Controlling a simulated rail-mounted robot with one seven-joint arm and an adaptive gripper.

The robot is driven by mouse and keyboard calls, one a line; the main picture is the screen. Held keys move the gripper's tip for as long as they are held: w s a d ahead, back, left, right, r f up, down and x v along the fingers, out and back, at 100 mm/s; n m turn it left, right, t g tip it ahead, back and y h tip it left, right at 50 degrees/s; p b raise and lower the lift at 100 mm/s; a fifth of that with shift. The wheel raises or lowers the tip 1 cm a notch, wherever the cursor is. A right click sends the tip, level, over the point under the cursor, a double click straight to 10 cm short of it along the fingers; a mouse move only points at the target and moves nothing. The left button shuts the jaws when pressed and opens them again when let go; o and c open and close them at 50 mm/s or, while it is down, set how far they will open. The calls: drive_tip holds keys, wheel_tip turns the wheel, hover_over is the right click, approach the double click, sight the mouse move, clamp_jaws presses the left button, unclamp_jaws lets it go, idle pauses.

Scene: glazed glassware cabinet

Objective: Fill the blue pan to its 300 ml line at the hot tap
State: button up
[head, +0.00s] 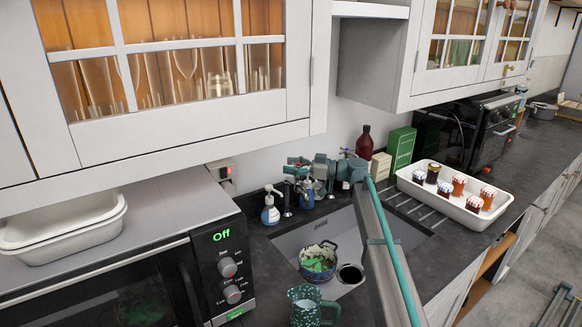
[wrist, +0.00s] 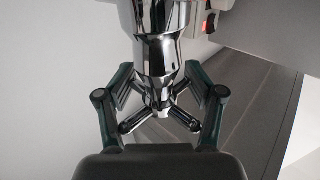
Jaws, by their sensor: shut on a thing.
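The blue pan (head: 303,267) sits in the sink (head: 290,246), with green and pale matter showing inside it. Its 300 ml line and any water level cannot be made out. My gripper (head: 298,170) is at the taps behind the sink. In the wrist view my gripper (wrist: 160,118) is shut on a chrome tap (wrist: 160,55), its fingers on both sides of the cross-shaped handle. Whether this is the hot tap cannot be told. The spout and any running water are not clearly visible.
A green speckled jug (head: 305,309) stands at the sink's front. Soap bottles (head: 271,210) stand left of the taps. A white tray of jars (head: 459,211) lies right of the sink. The microwave (head: 226,260) is at left, and cabinets (head: 200,70) overhang the counter.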

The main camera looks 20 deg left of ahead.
drive_tip(key=shift+s+n+g+h+b, duration=0.2)
drive_tip(key=shift+n+g+b, duration=0.55)
drive_tip(key=shift+b, duration=0.7)
drive_tip(key=shift+s+n+g+h+b, duration=0.1)
drive_tip(key=shift+n+g+h+b, duration=0.3)
drive_tip(key=shift+g+b, duration=0.85)
drive_tip(key=o, duration=1.1)
drive_tip(key=shift+c, duration=0.2)
drive_tip(key=shift+w+d, duration=0.1)
drive_tip(key=shift+d, duration=0.05)
drive_tip(key=v, duration=1.1)
drive_tip(key=shift+d, duration=0.45)
